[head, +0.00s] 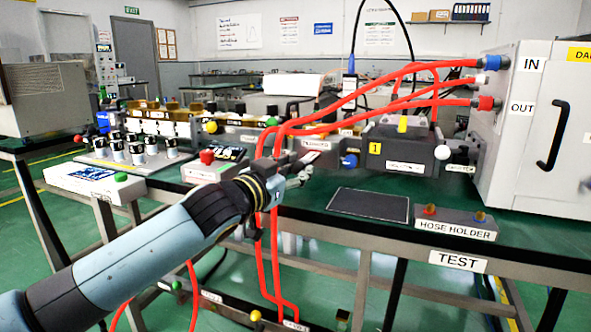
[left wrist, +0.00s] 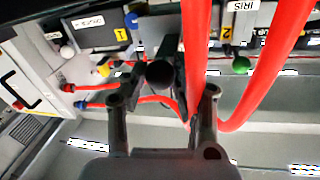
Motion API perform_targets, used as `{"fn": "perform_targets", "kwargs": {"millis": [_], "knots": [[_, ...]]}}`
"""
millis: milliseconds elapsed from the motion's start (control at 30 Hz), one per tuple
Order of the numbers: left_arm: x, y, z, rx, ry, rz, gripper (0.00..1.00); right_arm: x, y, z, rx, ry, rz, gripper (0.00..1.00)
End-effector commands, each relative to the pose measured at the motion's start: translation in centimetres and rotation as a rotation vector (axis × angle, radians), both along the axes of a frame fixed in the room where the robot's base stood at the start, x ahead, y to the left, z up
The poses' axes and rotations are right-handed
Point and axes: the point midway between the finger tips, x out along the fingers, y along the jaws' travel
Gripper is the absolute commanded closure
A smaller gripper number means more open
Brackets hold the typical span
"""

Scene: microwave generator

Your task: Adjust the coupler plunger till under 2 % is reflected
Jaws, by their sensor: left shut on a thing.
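My left gripper (head: 303,167) reaches in from the left in the head view, at the front of the waveguide line. In the left wrist view its two dark fingers stand either side of a black ball knob (left wrist: 160,73), which I take to be the coupler plunger's. The gripper is shut on this knob; the exact contact is hard to see. In the head view the fingers hide the knob. My right gripper is not in view.
Red hoses (head: 350,97) hang across the line close to my gripper. A blue ball knob (head: 349,160) and a white one (head: 442,152) are to its right. The hose holder (head: 455,222) and a black mat (head: 369,205) lie in front. The white cabinet (head: 545,140) closes the right side.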

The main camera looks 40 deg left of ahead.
Motion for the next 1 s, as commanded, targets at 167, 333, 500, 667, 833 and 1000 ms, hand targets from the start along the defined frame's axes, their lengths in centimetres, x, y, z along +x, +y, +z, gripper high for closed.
{"fn": "perform_targets", "kwargs": {"millis": [167, 333, 500, 667, 833, 1000], "knots": [[0.3, 0.1, 0.3, -0.002, 0.0, 0.002, 1.0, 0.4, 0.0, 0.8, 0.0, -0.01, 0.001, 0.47], [0.4, 0.1, 0.0, -0.001, 0.0, 0.001, 1.0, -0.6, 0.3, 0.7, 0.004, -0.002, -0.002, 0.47], [0.4, 0.1, 0.0, -0.001, 0.0, 0.0, 0.66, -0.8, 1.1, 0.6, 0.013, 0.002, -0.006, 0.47], [0.4, 0.1, 0.0, -0.001, 0.0, 0.0, 0.47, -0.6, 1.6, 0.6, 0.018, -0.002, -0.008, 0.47], [0.4, 0.1, 0.0, -0.001, 0.0, 0.0, 0.47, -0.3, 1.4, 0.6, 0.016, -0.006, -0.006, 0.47], [-0.2, 0.1, -0.1, 0.001, 0.002, 0.0, 0.47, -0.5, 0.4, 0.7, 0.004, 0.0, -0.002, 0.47]]}}
